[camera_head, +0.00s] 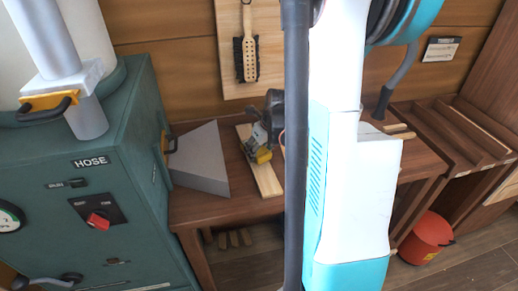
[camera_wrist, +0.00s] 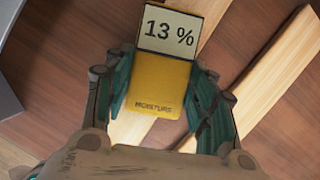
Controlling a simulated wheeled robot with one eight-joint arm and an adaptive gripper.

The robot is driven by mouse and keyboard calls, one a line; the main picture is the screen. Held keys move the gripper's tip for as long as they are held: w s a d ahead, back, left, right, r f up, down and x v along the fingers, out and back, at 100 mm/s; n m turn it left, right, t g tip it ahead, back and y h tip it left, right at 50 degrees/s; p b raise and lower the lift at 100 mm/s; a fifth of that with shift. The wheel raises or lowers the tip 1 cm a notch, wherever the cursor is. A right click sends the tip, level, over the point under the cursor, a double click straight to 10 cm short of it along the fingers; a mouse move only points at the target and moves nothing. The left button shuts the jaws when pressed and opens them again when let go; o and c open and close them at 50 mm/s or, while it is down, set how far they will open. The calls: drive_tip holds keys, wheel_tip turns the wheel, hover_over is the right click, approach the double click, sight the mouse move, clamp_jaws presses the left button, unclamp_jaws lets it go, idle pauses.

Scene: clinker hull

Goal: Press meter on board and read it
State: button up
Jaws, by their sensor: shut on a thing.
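The moisture meter (camera_wrist: 158,88) has a yellow body marked MOISTURE and a pale display that reads 13 %. My gripper (camera_wrist: 160,92) is shut on it, one finger on each side. In the head view the yellow meter (camera_head: 263,156) is small and partly covered by my dark gripper (camera_head: 262,138). A pale board (camera_head: 265,180) lies on the brown bench under the meter; it also shows below the meter in the wrist view (camera_wrist: 133,128). The meter's far end is hidden, so I cannot tell whether it touches the board.
A second pale board (camera_wrist: 280,75) lies to the right in the wrist view. A grey wedge-shaped block (camera_head: 203,160) sits on the bench (camera_head: 215,210) at left. A green HOSE cabinet (camera_head: 75,180) stands left, and a red bucket (camera_head: 427,238) is on the floor at right.

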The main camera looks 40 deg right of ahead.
drive_tip(key=shift+r+p, duration=2.9)
drive_tip(key=shift+r, duration=1.1)
drive_tip(key=shift+r, duration=0.1)
